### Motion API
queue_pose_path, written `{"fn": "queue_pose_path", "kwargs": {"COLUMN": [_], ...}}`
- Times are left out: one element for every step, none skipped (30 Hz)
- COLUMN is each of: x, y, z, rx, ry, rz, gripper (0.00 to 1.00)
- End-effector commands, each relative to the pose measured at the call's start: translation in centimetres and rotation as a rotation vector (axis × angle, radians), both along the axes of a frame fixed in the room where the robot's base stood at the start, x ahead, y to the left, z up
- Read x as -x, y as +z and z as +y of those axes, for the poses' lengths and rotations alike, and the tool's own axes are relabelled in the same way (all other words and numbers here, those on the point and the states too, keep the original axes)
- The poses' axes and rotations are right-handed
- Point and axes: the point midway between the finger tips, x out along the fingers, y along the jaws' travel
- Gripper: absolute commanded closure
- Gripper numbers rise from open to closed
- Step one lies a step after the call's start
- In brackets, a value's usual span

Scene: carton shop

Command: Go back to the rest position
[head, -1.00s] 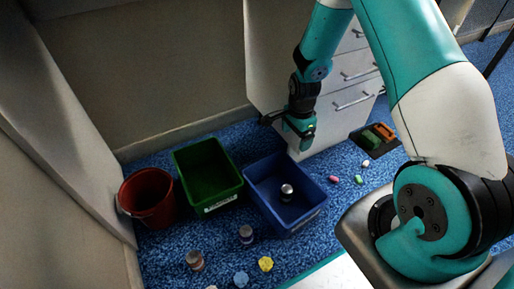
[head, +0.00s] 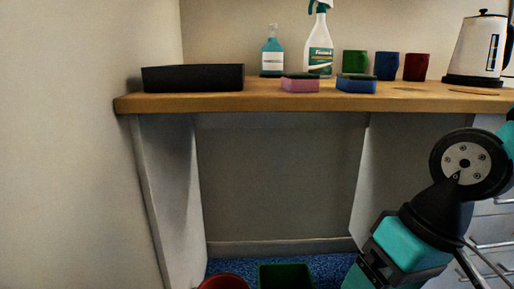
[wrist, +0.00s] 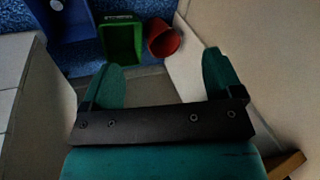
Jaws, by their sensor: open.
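My gripper (wrist: 164,82) shows in the wrist view with its two teal fingers wide apart and nothing between them. In the head view, part of my arm is at the lower right, in front of the drawer unit; my fingertips are not visible there. Beyond the fingers, the wrist view shows the floor with a green bin (wrist: 121,40), a red bucket (wrist: 163,40) and part of a blue bin (wrist: 70,22). The gripper is apart from all of them.
A wooden counter (head: 260,103) spans the head view. Drawers (head: 492,230) stand at right.

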Motion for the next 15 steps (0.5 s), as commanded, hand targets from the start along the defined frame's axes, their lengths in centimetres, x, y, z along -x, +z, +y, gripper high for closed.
{"fn": "queue_pose_path", "kwargs": {"x": [1.6,2.5,3.6,4.5,4.7,4.4,4.4,4.4,4.4,4.4,4.3,4.3,4.3,4.3,4.3], "y": [0.8,1.2,1.6,1.9,3.0,4.3,4.9,5.6,6.5,7.2,7.9,9.0,9.8,10.7,12.0], "z": [0.4,0.6,0.8,0.9,0.9,0.8,0.8,0.8,0.8,0.8,0.8,0.8,0.8,0.8,0.8], "rx": [-0.009,-0.013,-0.019,-0.022,-0.021,-0.021,-0.020,-0.021,-0.021,-0.021,-0.021,-0.020,-0.020,-0.020,-0.020], "ry": [0.087,0.138,0.207,0.258,0.271,0.261,0.260,0.259,0.258,0.257,0.256,0.256,0.254,0.254,0.254], "rz": [-0.030,-0.044,-0.065,-0.080,-0.080,-0.075,-0.073,-0.074,-0.073,-0.073,-0.073,-0.073,-0.074,-0.074,-0.074], "gripper": [0.14,0.14,0.14,0.14,0.14,0.14,0.14,0.14,0.14,0.14,0.14,0.14,0.14,0.14,0.14]}}
